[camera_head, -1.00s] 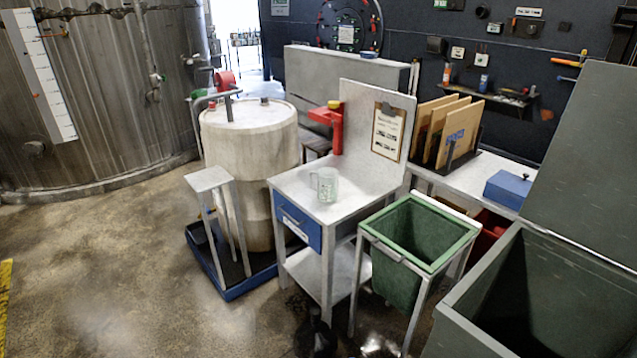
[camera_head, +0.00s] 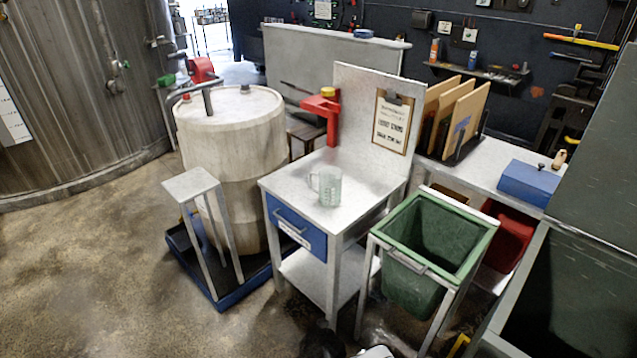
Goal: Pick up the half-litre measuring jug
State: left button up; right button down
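The measuring jug (camera_head: 328,187) is a clear, slightly greenish jug with its handle to the left. It stands upright on the pale top of a small workstand (camera_head: 290,184) with a blue drawer (camera_head: 295,226). Nothing touches the jug.
A green bin (camera_head: 436,240) in a metal frame stands right of the workstand. A large pale drum (camera_head: 232,150) and a small stand (camera_head: 191,184) are to its left. A red dispenser (camera_head: 326,112) and clipboard (camera_head: 393,122) are behind the jug. Open floor lies front left.

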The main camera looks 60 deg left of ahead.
aim_at(330, 178)
jog(key=j, duration=0.9)
jog(key=k+j, duration=0.15)
jog(key=j, duration=1.65)
jog(key=k, duration=0.05)
